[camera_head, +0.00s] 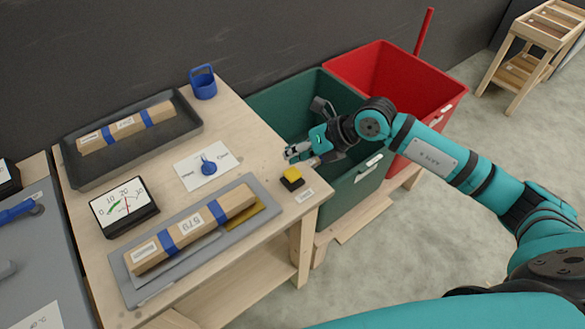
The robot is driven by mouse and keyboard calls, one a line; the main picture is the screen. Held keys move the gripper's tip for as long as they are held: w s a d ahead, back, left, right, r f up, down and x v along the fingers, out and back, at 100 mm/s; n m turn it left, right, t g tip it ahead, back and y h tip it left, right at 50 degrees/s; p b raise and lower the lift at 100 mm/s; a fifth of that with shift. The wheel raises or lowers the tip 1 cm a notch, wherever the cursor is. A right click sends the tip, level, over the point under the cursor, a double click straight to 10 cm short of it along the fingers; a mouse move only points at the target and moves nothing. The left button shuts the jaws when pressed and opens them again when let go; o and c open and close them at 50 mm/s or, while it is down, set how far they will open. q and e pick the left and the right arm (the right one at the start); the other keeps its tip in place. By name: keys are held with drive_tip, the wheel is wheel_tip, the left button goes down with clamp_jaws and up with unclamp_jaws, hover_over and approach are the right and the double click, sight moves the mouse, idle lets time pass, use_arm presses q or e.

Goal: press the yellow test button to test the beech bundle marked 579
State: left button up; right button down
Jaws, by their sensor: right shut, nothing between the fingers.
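The yellow test button (293,174) sits on a small black base at the right end of the wooden table. The beech bundle marked 579 (193,228) lies on a grey plate (128,287) at the table's front, wrapped with blue bands. A meter (122,205) with a dial and needle stands behind the plate's left end. My right gripper (288,154) is shut and empty, just behind and above the yellow button, apart from it. My left gripper is not in view.
A dark tray (77,175) holds another bundle (127,127) at the back. A card with a blue knob (208,167) lies mid-table. Green (351,199) and red (437,107) bins stand to the right.

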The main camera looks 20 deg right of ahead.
sight(294, 170)
wheel_tip(294, 170, up, 3)
drive_tip(key=shift+r+p, duration=0.15)
drive_tip(key=shift+p, duration=0.7)
